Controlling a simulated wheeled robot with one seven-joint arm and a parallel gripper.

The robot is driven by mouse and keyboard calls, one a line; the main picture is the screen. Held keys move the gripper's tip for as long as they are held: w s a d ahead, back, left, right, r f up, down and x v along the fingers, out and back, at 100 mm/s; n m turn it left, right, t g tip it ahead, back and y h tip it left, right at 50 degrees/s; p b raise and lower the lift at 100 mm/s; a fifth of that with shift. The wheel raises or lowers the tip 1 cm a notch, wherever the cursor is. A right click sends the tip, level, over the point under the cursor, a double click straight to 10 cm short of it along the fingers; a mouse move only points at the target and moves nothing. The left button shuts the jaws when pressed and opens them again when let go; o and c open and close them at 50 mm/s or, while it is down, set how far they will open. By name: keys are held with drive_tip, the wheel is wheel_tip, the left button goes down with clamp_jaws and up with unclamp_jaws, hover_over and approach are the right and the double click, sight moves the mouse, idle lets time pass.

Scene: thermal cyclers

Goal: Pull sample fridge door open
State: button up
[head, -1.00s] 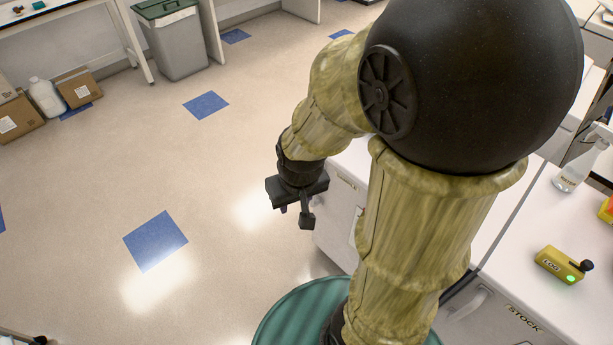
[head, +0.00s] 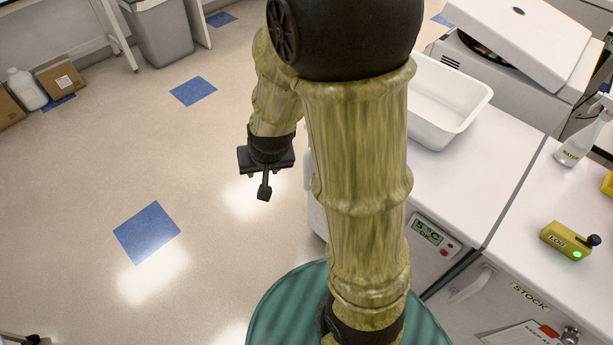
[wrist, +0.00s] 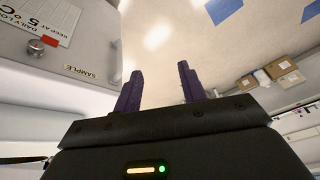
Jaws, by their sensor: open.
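The sample fridge (head: 452,170) is a white cabinet behind my arm in the head view, with a green 5 °C display (head: 428,232) on its front. My arm hides most of its door there. In the wrist view the pale door (wrist: 75,45) fills the upper left, with a SAMPLE label (wrist: 80,71), a paper sheet and a round metal knob (wrist: 36,47). A pale upright strip, perhaps the handle (wrist: 117,60), shows at its right side. I cannot tell whether the door is ajar. My gripper (head: 264,182) is open and empty, left of the fridge; its purple fingers show in the wrist view (wrist: 160,88).
A white tub (head: 440,100) sits on the fridge top, before a machine with a raised lid (head: 520,35). The STOCK fridge (head: 500,310) stands at right, with a yellow LOG device (head: 566,240) and a spray bottle (head: 582,140) above it.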

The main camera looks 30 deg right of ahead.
sight(305, 173)
drive_tip(key=w+f+m+t+h+b, duration=0.25)
drive_tip(key=w+f+b, duration=0.3)
drive_tip(key=f, duration=0.45)
drive_tip(key=w+f+m+t+h+b, duration=0.1)
drive_tip(key=w+f+m+h+b, duration=0.2)
drive_tip(key=w+f, duration=0.55)
drive_tip(key=s+d+f+m+h+b, duration=0.2)
drive_tip(key=f+h+b, duration=0.3)
drive_tip(key=f, duration=0.3)
drive_tip(key=s+d+f+m+t+h+b, duration=0.1)
drive_tip(key=s+d+f+m+h+b, duration=0.1)
drive_tip(key=f+h+b, duration=0.3)
wheel_tip(305, 173, down, 3)
drive_tip(key=shift+d+b, duration=0.55)
drive_tip(key=shift+d, duration=0.05)
drive_tip(key=x, duration=1.1)
drive_tip(key=b+x, duration=0.1)
drive_tip(key=x, duration=0.5)
drive_tip(key=shift+w+d+r, duration=0.15)
drive_tip(key=shift+w+r, duration=0.05)
drive_tip(key=shift+r, duration=0.05)
